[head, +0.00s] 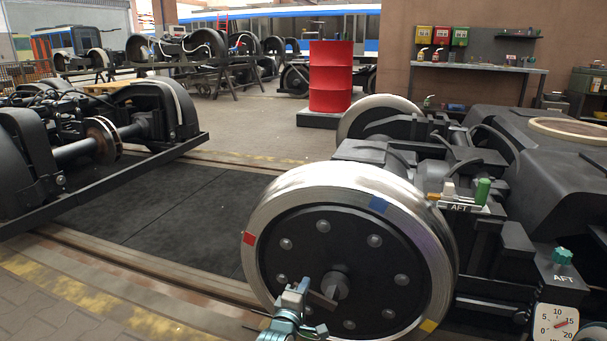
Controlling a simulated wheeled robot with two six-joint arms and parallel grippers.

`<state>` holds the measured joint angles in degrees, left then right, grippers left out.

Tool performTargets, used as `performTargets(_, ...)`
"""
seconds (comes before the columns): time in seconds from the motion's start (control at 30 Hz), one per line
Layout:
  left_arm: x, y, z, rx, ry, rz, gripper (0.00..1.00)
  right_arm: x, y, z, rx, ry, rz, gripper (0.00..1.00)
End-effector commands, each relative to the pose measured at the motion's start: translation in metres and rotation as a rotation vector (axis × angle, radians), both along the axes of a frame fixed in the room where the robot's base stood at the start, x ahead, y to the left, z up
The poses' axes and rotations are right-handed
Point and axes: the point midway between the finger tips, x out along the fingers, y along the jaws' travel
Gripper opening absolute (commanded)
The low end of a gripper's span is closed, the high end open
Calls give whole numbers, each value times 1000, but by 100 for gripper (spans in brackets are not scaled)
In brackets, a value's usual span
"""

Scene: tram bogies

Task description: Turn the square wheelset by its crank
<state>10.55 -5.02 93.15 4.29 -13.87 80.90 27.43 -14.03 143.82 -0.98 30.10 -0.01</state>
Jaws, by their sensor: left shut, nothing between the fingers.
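The wheelset's near wheel (283,205) is large, with a bright steel rim and a black bolted face. Red, blue and yellow marks sit around its rim. A grey square-ended piece (336,286) stands out at the wheel's centre, with a short bar beside it; I cannot tell whether this bar is the crank. My left gripper (301,289) is in front of the wheel's lower face, just left of this centre piece. It is shut and empty. I cannot tell whether it touches the bar. My right gripper is not in view.
The black bogie frame (378,152) fills the right side. A small AFT bracket with a green knob (483,190) and a dial gauge (556,323) are on it. Another bogie (165,105) stands at left. A red drum (330,75) stands behind; dark floor plates between are clear.

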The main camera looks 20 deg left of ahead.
Motion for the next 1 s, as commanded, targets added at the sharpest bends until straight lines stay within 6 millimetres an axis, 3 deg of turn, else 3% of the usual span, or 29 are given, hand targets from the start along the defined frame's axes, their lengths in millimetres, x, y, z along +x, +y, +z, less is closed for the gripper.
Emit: performTargets(1.0, 0, 7, -9, 1, 1, 0, 0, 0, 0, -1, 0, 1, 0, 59)
